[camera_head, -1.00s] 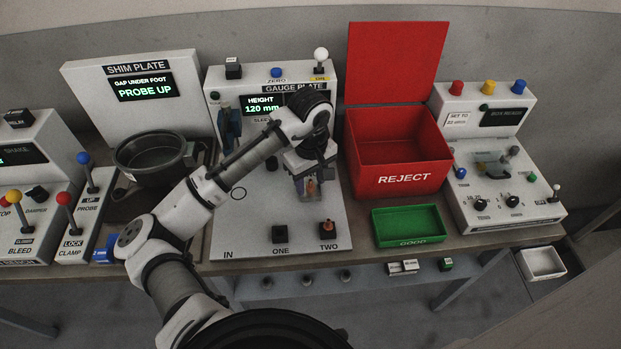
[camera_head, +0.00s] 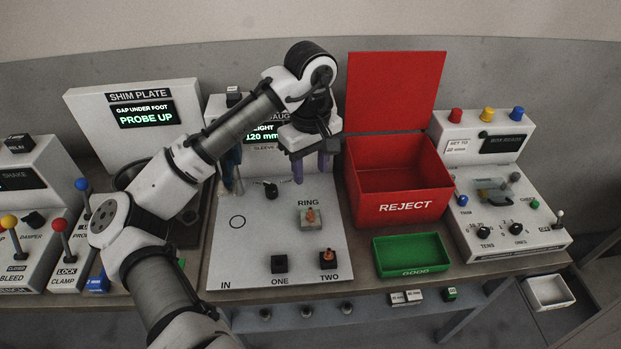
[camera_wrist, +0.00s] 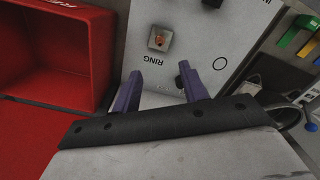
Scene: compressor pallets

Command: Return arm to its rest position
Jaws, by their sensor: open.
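My gripper (camera_head: 310,168) hangs over the back part of the white gauge plate (camera_head: 262,250), beside the left wall of the red reject box. Its two purple fingers are apart with nothing between them, as the wrist view (camera_wrist: 160,92) also shows. My arm reaches in from the lower left, with its wrist raised in front of the gauge plate's display. A small light block with an orange piece on top (camera_head: 311,219) sits at the RING mark, below and apart from my gripper; it also shows in the wrist view (camera_wrist: 160,38).
The open red reject box (camera_head: 405,208) stands close to the right of my gripper, its lid upright. A green tray (camera_head: 411,255) lies in front of it. Shim plate (camera_head: 130,118) stands left, partly behind my arm. A panel with knobs (camera_head: 505,235) is at far right.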

